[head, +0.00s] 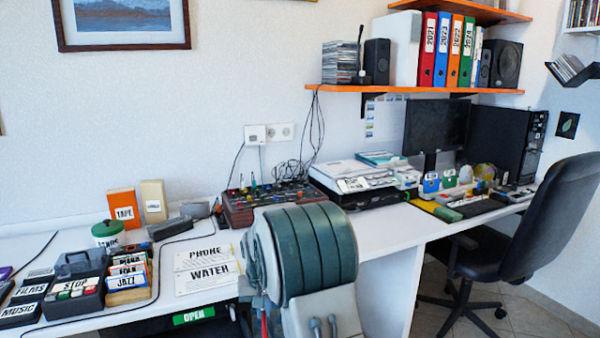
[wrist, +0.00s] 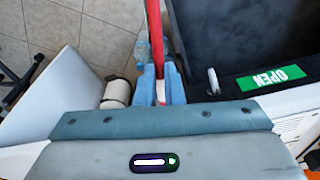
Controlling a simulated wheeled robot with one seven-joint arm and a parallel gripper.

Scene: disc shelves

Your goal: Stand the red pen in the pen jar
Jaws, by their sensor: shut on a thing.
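My gripper (wrist: 160,88) is shut on the red pen (wrist: 156,38), with its blue fingers on either side. The pen runs up from between the fingers to the top edge of the wrist view, and a whitish part shows between them. No jar is clearly marked for pens.
A dark open compartment with a green OPEN label (wrist: 270,77) is right of my gripper. The desk holds a black STOP box (head: 75,288), card dividers (head: 128,278), PHONE and WATER cards (head: 208,268) and a mixer (head: 275,200). An office chair (head: 530,225) stands right.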

